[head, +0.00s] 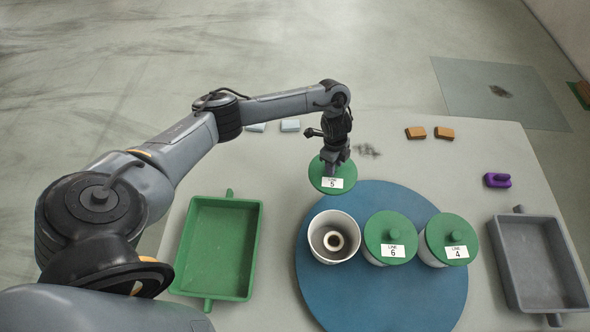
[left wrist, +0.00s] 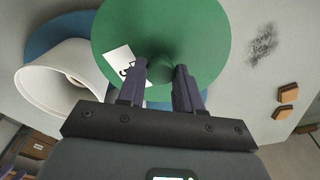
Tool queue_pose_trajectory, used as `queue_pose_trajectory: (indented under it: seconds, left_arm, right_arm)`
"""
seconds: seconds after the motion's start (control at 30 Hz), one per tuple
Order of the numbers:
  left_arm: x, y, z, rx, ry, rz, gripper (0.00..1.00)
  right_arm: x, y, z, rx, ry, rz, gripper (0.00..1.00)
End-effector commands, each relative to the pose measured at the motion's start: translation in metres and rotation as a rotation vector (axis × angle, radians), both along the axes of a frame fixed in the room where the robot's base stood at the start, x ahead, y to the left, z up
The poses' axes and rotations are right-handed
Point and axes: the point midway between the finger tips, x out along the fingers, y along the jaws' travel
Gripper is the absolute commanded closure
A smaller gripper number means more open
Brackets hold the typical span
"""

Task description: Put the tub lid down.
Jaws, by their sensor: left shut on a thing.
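A round green tub lid (head: 317,174) with a white label reading 5 is in my left gripper (head: 336,168). In the left wrist view, the fingers (left wrist: 162,78) are on either side of the lid's round knob, with the lid's green disc (left wrist: 205,35) beyond them. The lid is behind the open white tub (head: 318,248), apart from its mouth; whether it touches the table is hard to tell. The open tub stands on a blue round mat (head: 385,305) with a ring-like item inside. My right gripper is out of view.
Two tubs with green lids, labelled 6 (head: 377,231) and 4 (head: 439,232), stand right of the open tub. A green tray (head: 257,245) is left, a grey tray (head: 500,262) right. Orange blocks (head: 444,133) and a purple item (head: 497,180) lie behind.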

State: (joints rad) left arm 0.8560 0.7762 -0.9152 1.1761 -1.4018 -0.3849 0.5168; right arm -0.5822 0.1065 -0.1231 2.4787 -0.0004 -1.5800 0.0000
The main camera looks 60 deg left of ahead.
Motion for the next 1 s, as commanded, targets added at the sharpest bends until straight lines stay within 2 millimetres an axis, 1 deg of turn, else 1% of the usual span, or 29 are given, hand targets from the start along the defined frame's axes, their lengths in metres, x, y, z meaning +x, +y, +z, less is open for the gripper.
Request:
queue_pose_trajectory:
  seconds: [0.03,0.1,0.2,0.33,0.47,0.8,0.9,1.0]
  left_arm:
    - [-0.008,0.013,-0.016,0.002,0.003,0.028,0.96]
    - [-0.018,0.023,-0.028,0.001,0.002,0.05,0.96]
    - [-0.029,0.03,-0.041,0.001,0.002,0.063,0.96]
    - [-0.039,0.036,-0.052,0.001,0.0,0.066,0.96]
    - [-0.05,0.05,-0.065,0.002,0.001,0.068,0.96]
    - [-0.085,0.106,-0.106,0.003,0.002,0.067,0.96]
    - [-0.093,0.118,-0.114,0.002,0.0,0.066,0.96]
    - [-0.097,0.126,-0.119,0.0,-0.001,0.067,0.96]
  right_arm:
    - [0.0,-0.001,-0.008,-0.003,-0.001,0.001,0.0]
    - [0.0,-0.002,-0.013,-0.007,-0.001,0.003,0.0]
    - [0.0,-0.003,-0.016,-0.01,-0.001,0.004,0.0]
    - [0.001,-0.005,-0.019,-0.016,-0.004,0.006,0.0]
    - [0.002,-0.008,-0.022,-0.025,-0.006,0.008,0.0]
    - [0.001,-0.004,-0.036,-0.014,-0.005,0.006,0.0]
    - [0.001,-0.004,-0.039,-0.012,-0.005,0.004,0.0]
    - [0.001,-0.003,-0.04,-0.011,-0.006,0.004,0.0]
